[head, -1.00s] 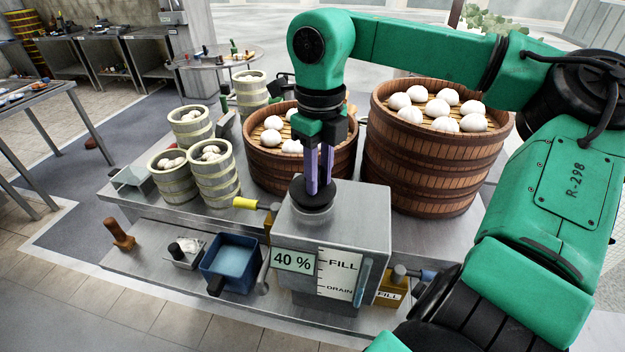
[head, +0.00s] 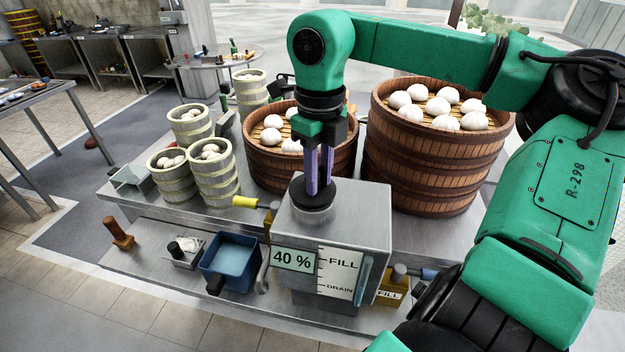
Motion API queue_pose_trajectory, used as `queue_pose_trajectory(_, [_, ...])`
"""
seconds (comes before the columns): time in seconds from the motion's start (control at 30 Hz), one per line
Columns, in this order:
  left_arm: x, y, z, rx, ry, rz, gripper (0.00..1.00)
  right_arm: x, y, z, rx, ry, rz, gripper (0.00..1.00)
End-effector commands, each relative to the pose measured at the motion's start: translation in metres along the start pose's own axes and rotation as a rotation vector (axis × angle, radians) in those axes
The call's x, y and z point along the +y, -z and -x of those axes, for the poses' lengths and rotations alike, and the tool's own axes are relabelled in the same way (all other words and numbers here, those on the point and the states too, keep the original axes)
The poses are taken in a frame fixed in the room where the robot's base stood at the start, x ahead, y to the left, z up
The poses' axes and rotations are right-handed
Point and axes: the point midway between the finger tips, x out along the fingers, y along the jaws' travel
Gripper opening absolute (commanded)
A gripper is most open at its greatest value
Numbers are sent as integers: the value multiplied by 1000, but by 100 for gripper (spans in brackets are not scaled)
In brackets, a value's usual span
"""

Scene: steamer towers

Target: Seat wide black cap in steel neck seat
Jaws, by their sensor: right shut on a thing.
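The wide black cap (head: 313,191) is between the fingers of my right gripper (head: 319,185), which points straight down from above. The gripper is shut on the cap's top. The cap is upright, directly over the steel neck seat (head: 313,211) on top of the steel tank (head: 355,225). A pale band of the neck shows just below the cap's edge. Whether the cap touches the neck or hangs slightly above it, I cannot tell. The inside of the neck is hidden. My left gripper is not in view.
Large wooden steamers with buns stand behind the tank, at right (head: 430,165) and centre (head: 275,165). Several small pale steamers stand left. A yellow-handled valve (head: 246,202) juts from the tank's left side. A blue basin (head: 230,262) sits on the lower shelf.

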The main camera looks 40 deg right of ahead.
Motion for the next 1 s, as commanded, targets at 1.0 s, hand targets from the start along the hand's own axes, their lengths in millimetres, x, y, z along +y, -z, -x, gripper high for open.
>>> queue_pose_trajectory(1.0, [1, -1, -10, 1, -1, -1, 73, 0, 0, -13, 0, 0, 0, 0])
